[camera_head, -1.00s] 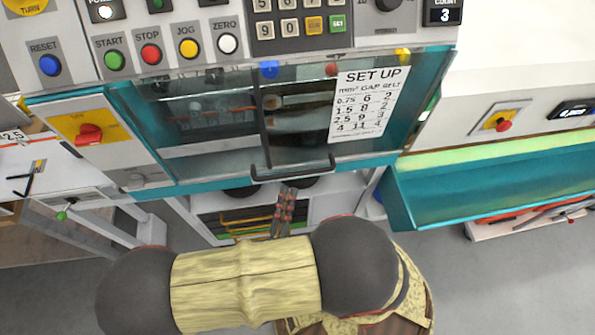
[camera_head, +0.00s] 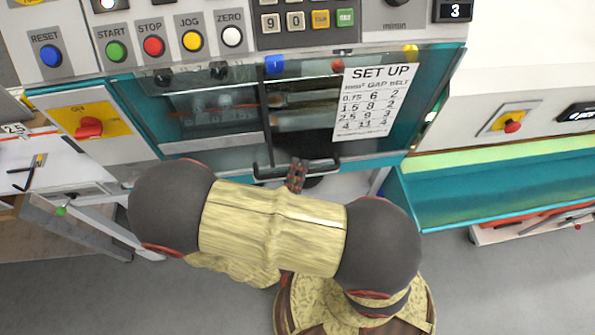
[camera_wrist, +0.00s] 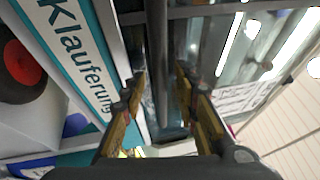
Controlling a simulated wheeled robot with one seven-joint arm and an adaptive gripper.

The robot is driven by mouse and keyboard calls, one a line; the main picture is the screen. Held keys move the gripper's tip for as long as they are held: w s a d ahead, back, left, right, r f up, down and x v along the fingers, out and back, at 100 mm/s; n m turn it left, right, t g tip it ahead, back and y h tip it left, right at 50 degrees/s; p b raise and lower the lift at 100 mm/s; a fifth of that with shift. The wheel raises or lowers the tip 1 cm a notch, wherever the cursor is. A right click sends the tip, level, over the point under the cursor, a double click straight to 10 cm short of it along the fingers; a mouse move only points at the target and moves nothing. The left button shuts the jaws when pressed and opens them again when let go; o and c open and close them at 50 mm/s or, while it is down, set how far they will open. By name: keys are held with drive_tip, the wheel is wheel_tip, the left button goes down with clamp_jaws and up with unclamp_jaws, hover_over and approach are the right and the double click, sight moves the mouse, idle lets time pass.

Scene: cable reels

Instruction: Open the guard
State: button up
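The guard (camera_head: 215,142) is a see-through panel in a teal frame on the machine front, and it is down over the opening. A black bar handle (camera_head: 322,168) runs along its lower edge. My gripper (camera_head: 296,172) is at the middle of this handle in the head view, partly hidden by my arm. In the wrist view my gripper (camera_wrist: 162,95) is open, with its two fingers apart. The dark handle bar (camera_wrist: 157,45) runs between the fingers, with gaps visible on both sides.
Buttons and a keypad (camera_head: 307,19) sit above the guard. A SET UP chart (camera_head: 372,100) is on its right part. A red rotary switch (camera_head: 90,128) is to the left. A teal tray (camera_head: 480,195) juts out at the right. A Klauferung label (camera_wrist: 80,55) shows beside the fingers.

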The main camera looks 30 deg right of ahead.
drive_tip(key=c, duration=0.4)
drive_tip(key=c, duration=0.3)
clamp_jaws()
